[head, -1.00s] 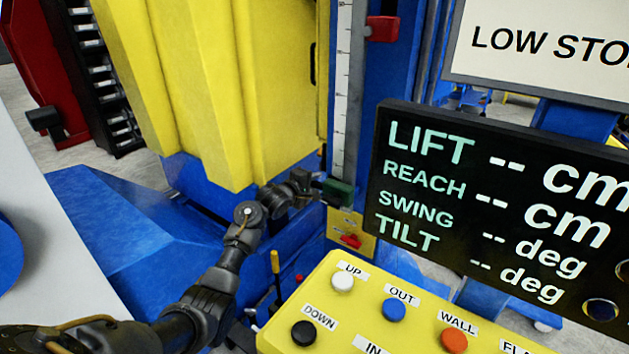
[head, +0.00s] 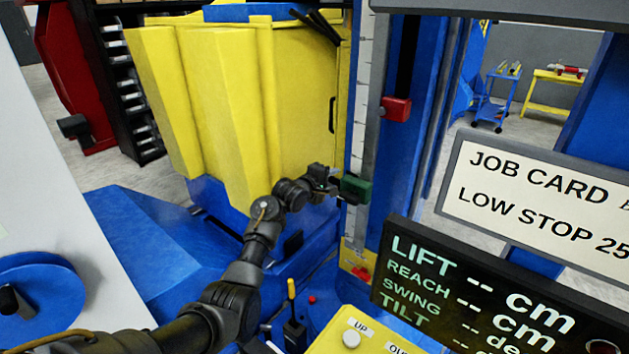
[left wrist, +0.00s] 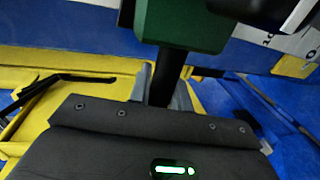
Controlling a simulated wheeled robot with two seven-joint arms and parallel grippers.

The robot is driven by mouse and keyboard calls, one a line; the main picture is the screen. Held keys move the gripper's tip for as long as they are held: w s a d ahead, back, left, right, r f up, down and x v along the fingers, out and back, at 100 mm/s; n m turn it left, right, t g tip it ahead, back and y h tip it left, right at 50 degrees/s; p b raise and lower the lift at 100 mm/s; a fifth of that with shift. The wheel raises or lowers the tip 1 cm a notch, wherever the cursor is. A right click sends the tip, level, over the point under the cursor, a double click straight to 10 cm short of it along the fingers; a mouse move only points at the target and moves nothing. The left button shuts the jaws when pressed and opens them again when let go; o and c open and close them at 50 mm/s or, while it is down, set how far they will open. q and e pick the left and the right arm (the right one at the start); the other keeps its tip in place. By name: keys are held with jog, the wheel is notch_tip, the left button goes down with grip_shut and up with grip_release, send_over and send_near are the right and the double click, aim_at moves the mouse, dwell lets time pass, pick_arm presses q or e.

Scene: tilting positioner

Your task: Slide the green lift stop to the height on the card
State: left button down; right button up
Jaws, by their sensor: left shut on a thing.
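The green lift stop (head: 357,188) sits on the upright scale rail (head: 362,95), between a red block (head: 396,109) above and a yellow plate with a red part (head: 360,272) below. My left gripper (head: 330,182) is shut on the stop from its left side. In the left wrist view the green stop (left wrist: 187,24) fills the top middle, with a dark stem (left wrist: 166,75) between the fingers. The job card (head: 545,190) reads "LOW STOP 25"; its right part is cut off. The scale marks are too small to read. My right gripper is not in view.
A black display (head: 450,300) shows LIFT, REACH, SWING and TILT with dashes for values. A yellow button panel (head: 335,340) is at the bottom. A large yellow machine body (head: 225,110) stands behind my left arm, over a blue base (head: 150,260).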

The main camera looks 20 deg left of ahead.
pick_arm(q)
jog(key=shift+r, duration=0.55)
jog(key=c, duration=1.6)
grip_release()
jog(key=o, duration=0.3)
jog(key=shift+f, duration=0.2)
jog(key=shift+s+a, duration=0.2)
jog(key=shift+s, duration=0.4)
jog(key=b+v, duration=0.1)
jog(key=v, duration=0.8)
jog(key=shift+s+r, duration=0.15)
jog(key=shift+s, duration=0.1)
